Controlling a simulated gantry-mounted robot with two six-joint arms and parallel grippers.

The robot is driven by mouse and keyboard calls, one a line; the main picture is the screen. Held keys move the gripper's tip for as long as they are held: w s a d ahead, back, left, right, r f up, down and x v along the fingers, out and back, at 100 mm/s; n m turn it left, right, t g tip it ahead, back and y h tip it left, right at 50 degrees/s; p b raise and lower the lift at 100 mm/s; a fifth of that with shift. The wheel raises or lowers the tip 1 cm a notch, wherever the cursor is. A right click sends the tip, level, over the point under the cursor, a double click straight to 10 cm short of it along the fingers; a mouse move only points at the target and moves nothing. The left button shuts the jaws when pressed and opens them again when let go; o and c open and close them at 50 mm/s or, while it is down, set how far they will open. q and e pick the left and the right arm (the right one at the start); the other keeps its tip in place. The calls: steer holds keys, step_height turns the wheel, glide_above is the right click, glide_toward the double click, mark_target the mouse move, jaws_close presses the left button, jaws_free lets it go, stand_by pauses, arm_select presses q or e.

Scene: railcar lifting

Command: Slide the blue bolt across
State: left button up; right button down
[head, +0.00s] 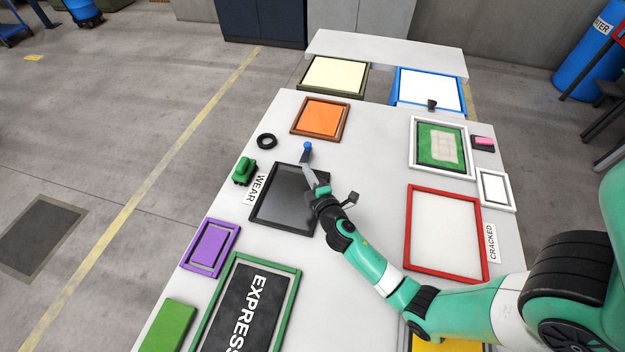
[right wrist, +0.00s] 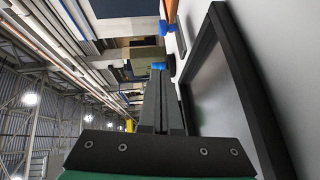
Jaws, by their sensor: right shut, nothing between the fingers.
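The blue bolt shows as a small blue knob (head: 308,145) on a dark mount at the far edge of the black-framed grey panel (head: 272,205). In the right wrist view the fingers (right wrist: 160,85) are together. My left gripper is not in view.
An orange panel (head: 320,118) lies beyond the bolt. A red frame (head: 408,235) lies to the right. The white tabletop between is clear.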

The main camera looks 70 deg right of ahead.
steer(key=v, duration=0.4)
steer(key=shift+s+a, duration=0.1)
steer(key=shift+s, duration=0.1)
stand_by(0.3)
steer(key=w+a+r+m+t, duration=0.1)
steer(key=w+a+r+t, duration=0.25)
steer(key=r, duration=0.75)
steer(key=w+a+r+m+t, duration=0.2)
steer(key=w+a+r, duration=0.25)
steer(key=r, duration=0.75)
steer(key=w+a+r+m+t, duration=0.1)
steer(key=w+a+r+t, duration=0.3)
steer(key=r, duration=0.7)
steer(key=s+a+r+m+t+y+p, duration=0.1)
steer(key=s+a+r+t+y, duration=0.15)
steer(key=a+r+y, duration=0.45)
steer(key=s+a+r+m+t+y+p, duration=0.1)
steer(key=s+a+r+t+y, duration=0.2)
steer(key=r, duration=0.7)
steer(key=s+a+r+m+t+y+p, duration=0.1)
steer(key=s+a+r+y, duration=0.35)
steer(key=r, duration=0.45)
step_height(320, 180, up, 36)
steer(key=p, duration=3.6)
steer(key=shift+d+f, duration=0.2)
steer(key=shift+d, duration=0.05)
